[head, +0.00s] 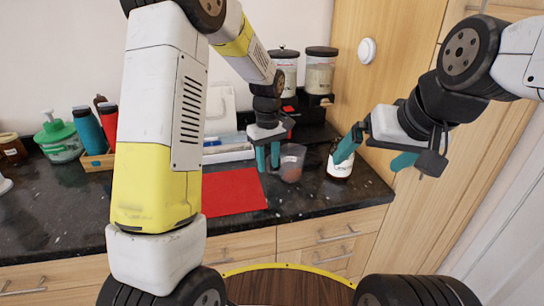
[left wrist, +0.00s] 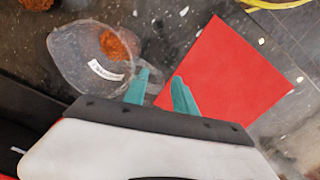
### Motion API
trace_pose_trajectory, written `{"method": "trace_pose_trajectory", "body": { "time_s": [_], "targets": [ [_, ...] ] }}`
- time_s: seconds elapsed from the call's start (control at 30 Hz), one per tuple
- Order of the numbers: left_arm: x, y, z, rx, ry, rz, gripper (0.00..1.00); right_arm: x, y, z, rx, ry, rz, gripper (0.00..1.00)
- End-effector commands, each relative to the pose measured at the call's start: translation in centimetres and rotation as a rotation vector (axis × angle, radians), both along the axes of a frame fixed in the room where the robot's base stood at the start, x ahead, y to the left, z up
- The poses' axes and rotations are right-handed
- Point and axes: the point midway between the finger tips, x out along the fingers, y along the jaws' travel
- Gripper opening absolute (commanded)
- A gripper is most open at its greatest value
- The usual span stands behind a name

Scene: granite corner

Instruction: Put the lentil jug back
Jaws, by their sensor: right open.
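The lentil jug (head: 291,163) is a clear jug with orange-red contents, standing on the dark counter to the right of the red mat. In the left wrist view the jug (left wrist: 78,62) shows a white label and lentils inside. My left gripper (head: 268,159) points down just left of the jug, with a gap between its teal fingers. In the left wrist view my left gripper (left wrist: 160,92) has one fingertip over the jug's near side; I cannot tell whether they touch. My right gripper (head: 375,155) is open in front of a dark jar with a white label (head: 339,168).
The red mat (head: 233,192) lies flat on the counter (head: 300,200). Two lidded dispensers (head: 320,73) stand on a black rack behind the jug. A green soap bottle (head: 60,140) and red and blue bottles (head: 88,130) stand at the left. A wooden cabinet wall closes the right side.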

Motion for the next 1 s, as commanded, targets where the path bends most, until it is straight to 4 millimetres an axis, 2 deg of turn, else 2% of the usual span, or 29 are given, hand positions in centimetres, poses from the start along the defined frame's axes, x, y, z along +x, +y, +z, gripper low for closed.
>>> {"method": "trace_pose_trajectory", "body": {
  "time_s": [0.2,0.4,0.67,0.77,0.83,1.0],
  "targets": [
    [0.1,-0.1,4.7,-0.001,-0.005,0.000,0.33,0.0,0.0,0.0,0.000,0.000,0.000,0.97],
    [0.0,0.0,8.6,-0.001,-0.004,-0.001,0.33,0.0,0.0,0.0,0.000,0.000,0.000,0.97],
    [-0.4,0.2,11.3,-0.006,-0.009,-0.008,0.33,0.0,0.0,0.0,0.000,0.000,0.000,0.97],
    [-1.7,1.0,12.9,-0.025,-0.040,-0.047,0.33,0.0,0.0,0.0,0.000,0.000,0.000,0.97],
    [-3.5,1.9,14.5,-0.047,-0.081,-0.095,0.33,0.0,0.0,0.0,0.000,0.000,0.000,0.97],
    [-9.5,4.3,18.2,-0.088,-0.218,-0.259,0.33,0.0,0.0,0.0,0.000,0.000,0.000,0.97]
  ]
}}
